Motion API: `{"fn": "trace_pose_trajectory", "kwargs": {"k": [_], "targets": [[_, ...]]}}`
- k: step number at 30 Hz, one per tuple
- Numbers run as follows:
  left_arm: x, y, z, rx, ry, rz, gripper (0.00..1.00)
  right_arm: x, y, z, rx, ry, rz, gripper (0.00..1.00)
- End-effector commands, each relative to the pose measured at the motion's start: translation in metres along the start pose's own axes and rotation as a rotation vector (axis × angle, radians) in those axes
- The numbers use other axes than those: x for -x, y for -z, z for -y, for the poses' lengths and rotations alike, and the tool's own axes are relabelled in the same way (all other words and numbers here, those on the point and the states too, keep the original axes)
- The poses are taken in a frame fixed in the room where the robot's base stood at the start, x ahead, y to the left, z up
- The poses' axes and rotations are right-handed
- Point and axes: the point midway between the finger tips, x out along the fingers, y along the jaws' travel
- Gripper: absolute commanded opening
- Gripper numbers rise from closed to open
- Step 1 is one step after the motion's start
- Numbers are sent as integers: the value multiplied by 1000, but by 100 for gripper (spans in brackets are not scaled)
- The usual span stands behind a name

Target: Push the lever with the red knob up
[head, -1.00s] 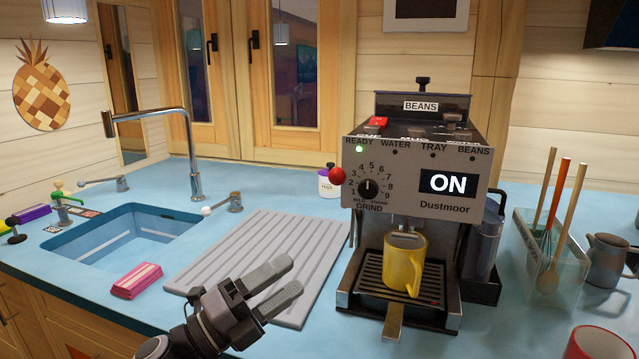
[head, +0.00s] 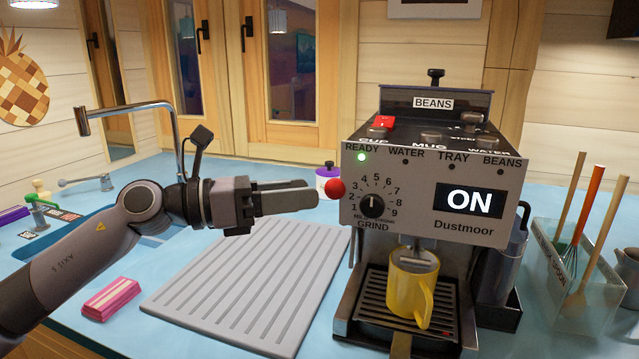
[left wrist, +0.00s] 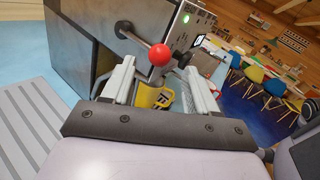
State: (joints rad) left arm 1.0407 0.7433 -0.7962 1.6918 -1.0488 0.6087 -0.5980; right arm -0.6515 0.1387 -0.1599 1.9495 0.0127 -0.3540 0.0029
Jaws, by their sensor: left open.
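The lever's red knob (head: 335,188) stands out at the left side of the grey coffee machine (head: 410,195), by the grind dial. In the left wrist view the red knob (left wrist: 159,55) sits on a thin metal rod that comes from the machine's side panel. My left gripper (head: 312,194) is level beside the knob in the head view, its fingertips just left of it. In the left wrist view its two fingers (left wrist: 157,82) are apart, with the knob showing between and beyond them. I cannot tell whether they touch it. My right gripper is not in view.
A yellow mug (head: 408,288) stands on the machine's drip tray. A ribbed grey drainboard (head: 235,290) lies below my left arm, with a pink sponge (head: 112,299) to its left. A utensil holder (head: 570,290) stands at right.

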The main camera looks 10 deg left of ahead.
Motion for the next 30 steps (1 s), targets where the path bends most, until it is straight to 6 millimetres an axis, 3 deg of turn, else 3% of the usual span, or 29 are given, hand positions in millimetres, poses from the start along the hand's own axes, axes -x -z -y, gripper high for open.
{"fn": "trace_pose_trajectory", "kwargs": {"k": [3, 9, 18, 19, 20, 24, 30], "targets": [[-19, -3, 1, 1, 2, 1, 59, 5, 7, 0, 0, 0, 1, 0], [-37, -2, 0, 1, 0, 2, 59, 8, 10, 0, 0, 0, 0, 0], [-39, 0, 0, 1, -1, 2, 59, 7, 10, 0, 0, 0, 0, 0], [-39, 0, 0, 1, -1, 2, 55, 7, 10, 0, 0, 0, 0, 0], [-39, 0, 0, 1, -1, 2, 46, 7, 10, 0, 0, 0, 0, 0], [-39, 0, 0, 2, 0, 2, 0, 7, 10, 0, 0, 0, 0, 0], [-39, -1, 1, 2, 1, 2, 0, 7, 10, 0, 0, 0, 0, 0]]}}
